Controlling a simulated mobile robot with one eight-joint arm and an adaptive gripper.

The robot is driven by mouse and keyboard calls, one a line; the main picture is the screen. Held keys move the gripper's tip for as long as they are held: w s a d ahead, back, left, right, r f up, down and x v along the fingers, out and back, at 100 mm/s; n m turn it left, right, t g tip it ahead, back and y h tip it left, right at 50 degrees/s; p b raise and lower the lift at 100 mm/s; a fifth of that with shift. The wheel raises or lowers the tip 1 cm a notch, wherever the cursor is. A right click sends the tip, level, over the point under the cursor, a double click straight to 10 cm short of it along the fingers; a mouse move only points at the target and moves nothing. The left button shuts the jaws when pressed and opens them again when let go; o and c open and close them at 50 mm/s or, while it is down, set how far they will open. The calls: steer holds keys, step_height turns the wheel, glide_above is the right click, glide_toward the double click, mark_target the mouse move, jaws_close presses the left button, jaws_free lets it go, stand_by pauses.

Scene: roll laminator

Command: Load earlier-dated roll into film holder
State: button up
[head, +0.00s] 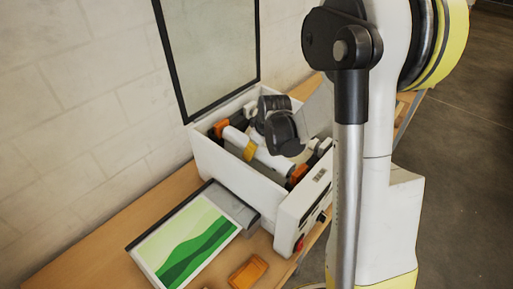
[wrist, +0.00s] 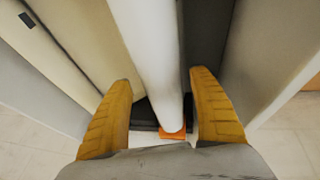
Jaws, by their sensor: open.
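The white laminator (head: 235,190) stands open on the wooden table. A white film roll (head: 270,161) lies lengthwise inside it, between orange end pieces (head: 297,176). My gripper (head: 254,149) is open and reaches down into the laminator at the roll. In the wrist view the yellow fingers of my gripper (wrist: 160,84) stand on either side of the white roll (wrist: 152,50), with a gap on both sides. An orange piece (wrist: 173,133) shows at the roll's near end. No date label is readable. My wrist hides part of the roll in the head view.
A dark-framed clear lid (head: 212,55) stands up behind the laminator. A green-and-white printed sheet (head: 185,240) lies at its front left, near an orange object (head: 247,272). The laminator walls close in around my gripper. Bare table (head: 85,250) shows at left.

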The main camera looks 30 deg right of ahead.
steer(key=p+v, duration=0.1)
steer(key=v, duration=1)
steer(key=s+a+r+m, duration=0.1)
steer(key=s+a+r, duration=0.1)
steer(key=s+a, duration=0.2)
steer(key=s+a+r+m+t, duration=0.1)
steer(key=s+a+r+m, duration=0.1)
steer(key=s, duration=0.6)
steer(key=s+a+r+m+t, duration=0.1)
steer(key=s+a+r+m, duration=0.1)
steer(key=s+a, duration=0.3)
steer(key=shift+s+a+r, duration=0.35)
steer(key=shift+s+r, duration=0.1)
steer(key=shift+r, duration=0.35)
